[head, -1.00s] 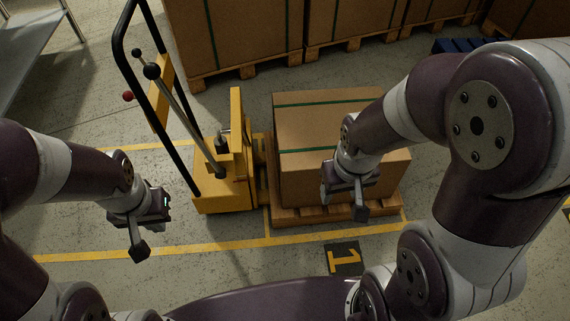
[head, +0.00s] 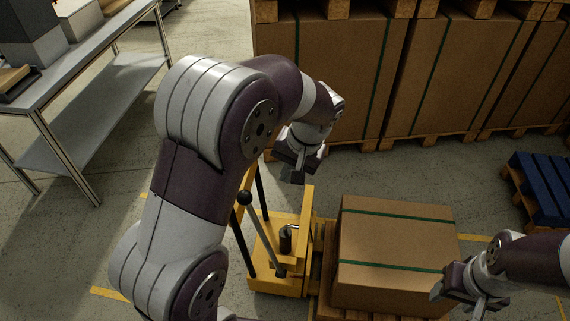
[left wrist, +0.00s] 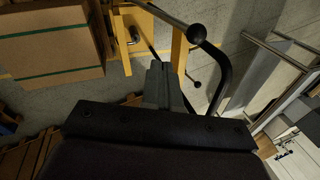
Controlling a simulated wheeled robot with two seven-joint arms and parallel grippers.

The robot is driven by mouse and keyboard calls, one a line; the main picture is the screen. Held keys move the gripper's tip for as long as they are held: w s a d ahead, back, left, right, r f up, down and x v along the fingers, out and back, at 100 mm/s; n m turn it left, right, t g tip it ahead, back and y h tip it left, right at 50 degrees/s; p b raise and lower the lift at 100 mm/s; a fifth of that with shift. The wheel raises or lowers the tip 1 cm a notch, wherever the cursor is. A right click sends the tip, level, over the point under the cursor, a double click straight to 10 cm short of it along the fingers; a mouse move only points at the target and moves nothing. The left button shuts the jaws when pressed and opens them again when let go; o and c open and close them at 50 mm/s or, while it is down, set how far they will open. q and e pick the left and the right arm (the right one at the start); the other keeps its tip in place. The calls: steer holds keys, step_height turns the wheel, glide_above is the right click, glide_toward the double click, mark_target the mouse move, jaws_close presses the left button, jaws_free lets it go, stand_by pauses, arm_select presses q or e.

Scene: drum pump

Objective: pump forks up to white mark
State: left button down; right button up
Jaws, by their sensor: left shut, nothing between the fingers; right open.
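The yellow hand stacker (head: 278,282) stands left of the boxed pallet in the head view. Its black-knobbed lever (head: 261,235) leans up and left from the yellow body. My left arm hides much of the black handle frame, which shows in the left wrist view (left wrist: 222,72). My left gripper (head: 297,175) is shut and empty, above the stacker and apart from the lever in the head view. It also shows in the left wrist view (left wrist: 160,72). My right gripper (head: 480,306) is open and empty by the box's right side. I cannot make out forks or a white mark.
A large carton (head: 392,255) sits on a wooden pallet right of the stacker. Stacked cartons (head: 320,75) on pallets line the back. A blue pallet (head: 540,185) lies at right. A grey metal table (head: 95,65) stands at left. Open floor (head: 215,35) lies between.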

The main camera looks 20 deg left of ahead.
arm_select(q)
steer(key=s+a+f+b, duration=0.1)
steer(key=a+f, duration=0.6)
steer(key=f, duration=0.3)
steer(key=shift+s+f+n, duration=0.15)
steer(key=shift+n, duration=0.15)
steer(key=shift+a, duration=0.1)
